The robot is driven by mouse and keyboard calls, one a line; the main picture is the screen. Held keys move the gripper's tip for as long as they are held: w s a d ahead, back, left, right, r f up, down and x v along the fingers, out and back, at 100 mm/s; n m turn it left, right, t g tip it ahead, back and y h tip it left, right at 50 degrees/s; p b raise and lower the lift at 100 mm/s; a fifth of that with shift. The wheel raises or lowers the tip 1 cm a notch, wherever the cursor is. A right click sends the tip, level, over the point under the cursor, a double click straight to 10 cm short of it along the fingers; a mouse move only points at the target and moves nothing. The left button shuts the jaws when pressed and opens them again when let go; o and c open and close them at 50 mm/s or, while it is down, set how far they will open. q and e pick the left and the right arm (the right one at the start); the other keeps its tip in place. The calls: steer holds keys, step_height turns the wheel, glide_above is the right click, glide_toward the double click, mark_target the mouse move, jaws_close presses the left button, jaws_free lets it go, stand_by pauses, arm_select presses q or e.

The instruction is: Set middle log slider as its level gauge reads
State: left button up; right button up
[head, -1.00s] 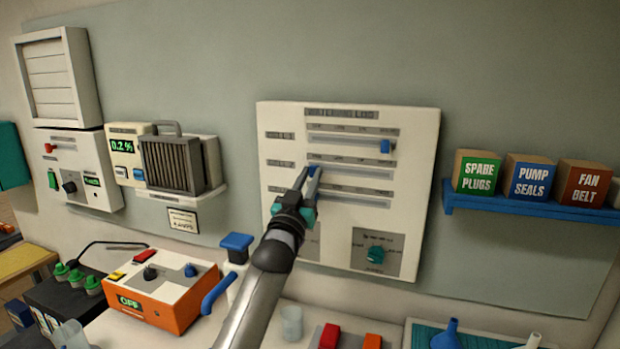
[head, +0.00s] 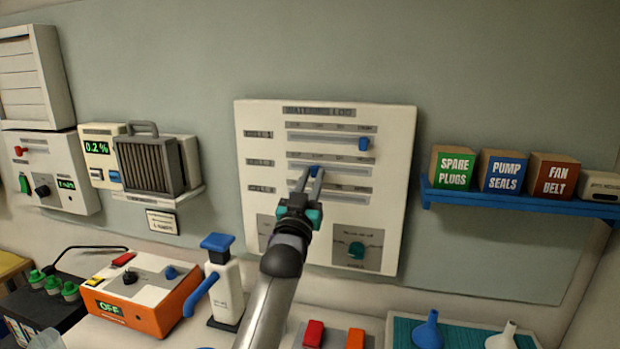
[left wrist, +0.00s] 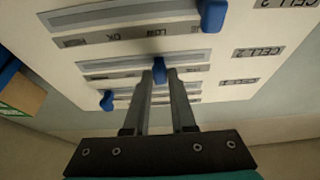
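The white log panel (head: 390,120) on the wall has three horizontal slider tracks. The top row's blue knob (head: 363,144) is near its right end. My left gripper (head: 310,172) is at the middle row, its fingers closed around the blue middle knob (head: 316,171), left of the track's centre. The left wrist view, turned over, shows the middle knob (left wrist: 159,70) between the fingertips, the top knob (left wrist: 107,100) and the bottom knob (left wrist: 212,15); the gripper hides the bottom knob in the head view. Scale words by the middle track are too small to read. My right gripper is not in view.
A black battery box (head: 60,312) with green caps is at lower left; blue-and-white windows on its front are unreadable here. An orange charger (head: 145,300), a white bottle (head: 226,290) and a blue funnel (head: 428,330) stand below. A blue shelf (head: 510,203) is right.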

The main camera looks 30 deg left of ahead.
arm_select(q)
steer(key=o, duration=0.4)
steer(key=b+v, duration=0.2)
steer(key=v, duration=1.3)
steer(key=shift+s+d+f, duration=0.1)
steer(key=shift+f, duration=0.1)
